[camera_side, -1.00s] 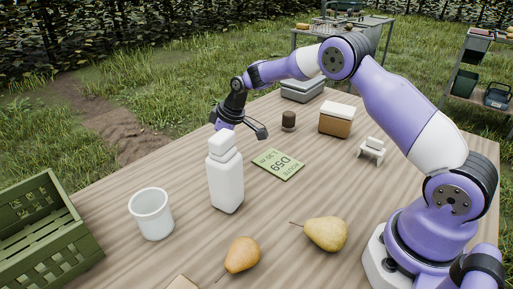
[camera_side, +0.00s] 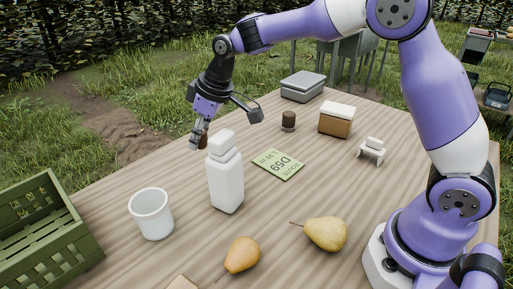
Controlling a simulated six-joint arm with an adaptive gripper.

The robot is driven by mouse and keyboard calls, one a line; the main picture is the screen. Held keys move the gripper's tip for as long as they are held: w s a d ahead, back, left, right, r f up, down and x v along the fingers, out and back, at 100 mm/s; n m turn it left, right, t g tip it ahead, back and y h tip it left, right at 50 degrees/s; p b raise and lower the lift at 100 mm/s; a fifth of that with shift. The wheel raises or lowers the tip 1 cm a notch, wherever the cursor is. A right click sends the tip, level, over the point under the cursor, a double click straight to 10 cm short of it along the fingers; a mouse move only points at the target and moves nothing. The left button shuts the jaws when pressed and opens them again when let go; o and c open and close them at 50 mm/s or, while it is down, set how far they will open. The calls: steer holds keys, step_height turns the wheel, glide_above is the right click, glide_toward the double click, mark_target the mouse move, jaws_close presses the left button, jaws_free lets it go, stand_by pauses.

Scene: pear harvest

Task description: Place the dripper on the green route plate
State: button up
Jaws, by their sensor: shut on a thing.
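The green route plate (camera_side: 278,164) lies flat on the table, right of the white bottle, with nothing on it. My gripper (camera_side: 201,134) points down above the table's far left edge, behind the bottle and left of the plate. It is shut on a small brown thing (camera_side: 196,141), which I take to be the dripper. The fingers and the bottle partly hide it, so its shape is unclear.
The white bottle (camera_side: 226,182) stands close in front of my gripper. A white cup (camera_side: 151,214), two pears (camera_side: 327,233) and a green crate (camera_side: 40,235) are nearer. A dark brown cylinder (camera_side: 288,121), a lidded box (camera_side: 337,119) and a small white stand (camera_side: 371,150) lie beyond the plate.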

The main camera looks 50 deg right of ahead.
steer(key=s+d, duration=0.3)
steer(key=d, duration=0.7)
steer(key=m, duration=0.1)
glide_above(272, 161)
steer(key=f, duration=0.3)
steer(key=s+f, duration=0.1)
steer(key=f, duration=0.6)
steer(key=shift+s+d, duration=0.2)
steer(key=shift+d, duration=0.15)
steer(key=shift+f, duration=0.15)
steer(key=o, duration=0.8)
